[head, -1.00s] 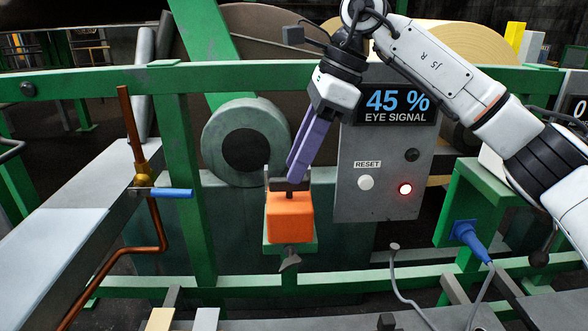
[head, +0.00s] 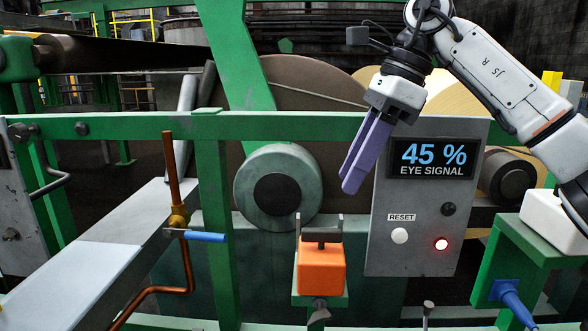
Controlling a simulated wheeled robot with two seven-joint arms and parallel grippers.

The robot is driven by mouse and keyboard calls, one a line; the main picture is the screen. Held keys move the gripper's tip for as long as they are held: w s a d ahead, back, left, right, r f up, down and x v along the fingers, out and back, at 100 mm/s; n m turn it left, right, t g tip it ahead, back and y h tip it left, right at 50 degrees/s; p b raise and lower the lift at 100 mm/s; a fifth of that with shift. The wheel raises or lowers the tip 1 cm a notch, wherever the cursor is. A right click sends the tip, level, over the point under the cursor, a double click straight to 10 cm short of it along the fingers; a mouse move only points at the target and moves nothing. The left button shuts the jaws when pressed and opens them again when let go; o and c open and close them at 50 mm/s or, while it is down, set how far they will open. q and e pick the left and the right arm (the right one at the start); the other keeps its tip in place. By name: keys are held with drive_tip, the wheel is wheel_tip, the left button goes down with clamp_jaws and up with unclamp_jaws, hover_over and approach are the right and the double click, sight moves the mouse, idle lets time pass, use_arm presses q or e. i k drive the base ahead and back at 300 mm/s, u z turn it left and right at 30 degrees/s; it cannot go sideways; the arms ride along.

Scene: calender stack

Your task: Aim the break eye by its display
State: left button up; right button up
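The orange break eye (head: 321,268) sits on a green bracket below the green rail, with a dark piece on top and a thumbscrew (head: 319,313) beneath. The display (head: 433,158) on the grey box reads 45 % EYE SIGNAL. Below it are a white RESET button (head: 400,236) and a lit red lamp (head: 441,244). My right gripper (head: 352,182) points down, with purple fingers close together, up and to the right of the eye and apart from it. Whether the fingers touch is unclear. My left gripper does not show.
A green rail (head: 110,126) crosses in front of the large rolls. A copper pipe with a blue-handled valve (head: 205,236) stands at left beside a grey sloped plate (head: 110,246). A green stand with a blue plug (head: 510,297) is at right.

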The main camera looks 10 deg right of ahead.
sight(322, 263)
drive_tip(key=k, duration=1)
